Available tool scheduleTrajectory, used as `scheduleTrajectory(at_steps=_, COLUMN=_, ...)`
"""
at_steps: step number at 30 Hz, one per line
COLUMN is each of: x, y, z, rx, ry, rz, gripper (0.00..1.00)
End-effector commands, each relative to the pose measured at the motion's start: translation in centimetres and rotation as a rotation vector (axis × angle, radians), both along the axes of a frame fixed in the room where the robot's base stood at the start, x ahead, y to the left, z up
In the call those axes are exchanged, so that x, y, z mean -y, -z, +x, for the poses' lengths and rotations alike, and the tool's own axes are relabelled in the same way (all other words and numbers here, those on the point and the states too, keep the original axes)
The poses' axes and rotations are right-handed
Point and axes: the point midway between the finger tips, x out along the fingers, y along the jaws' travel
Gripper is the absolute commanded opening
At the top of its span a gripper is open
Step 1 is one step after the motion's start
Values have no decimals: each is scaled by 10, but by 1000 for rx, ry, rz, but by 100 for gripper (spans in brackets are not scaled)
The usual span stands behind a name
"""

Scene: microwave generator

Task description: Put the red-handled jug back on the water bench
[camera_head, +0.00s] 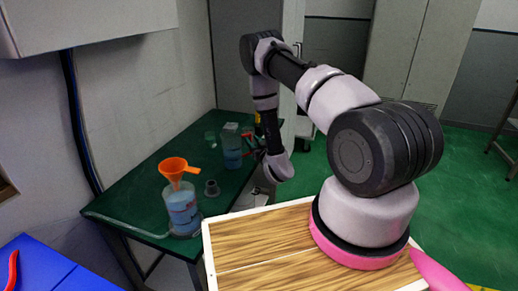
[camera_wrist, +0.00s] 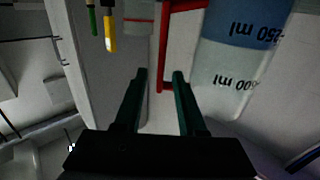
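The red-handled jug (camera_head: 232,152) is a clear beaker of blue liquid at the far end of the green bench (camera_head: 140,197), apparently standing on it. In the wrist view the jug (camera_wrist: 238,50) shows upside down at the right, with its volume marks and red handle (camera_wrist: 163,50). My gripper (camera_wrist: 160,72) is open. The upright bar of the handle appears in the gap between the two dark fingers, and the fingers do not look closed on it. In the head view my gripper is small beside the jug's right side, partly hidden by my wrist.
A wooden-topped surface (camera_head: 258,240) is in front. Green and yellow sticks (camera_wrist: 109,30) hang near the handle. Green floor is open at right.

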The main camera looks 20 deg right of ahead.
Motion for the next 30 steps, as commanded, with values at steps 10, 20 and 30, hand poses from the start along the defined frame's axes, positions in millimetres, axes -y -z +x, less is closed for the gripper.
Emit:
scheduleTrajectory(at_steps=10, x=13, y=0, z=-66, rx=-3, ry=6, rz=2, gripper=40)
scheduleTrajectory(at_steps=20, x=15, y=-1, z=-90, rx=-1, ry=1, rz=0, gripper=40)
scheduleTrajectory(at_steps=30, x=30, y=-30, z=-65, rx=1, ry=54, rz=20, gripper=40)
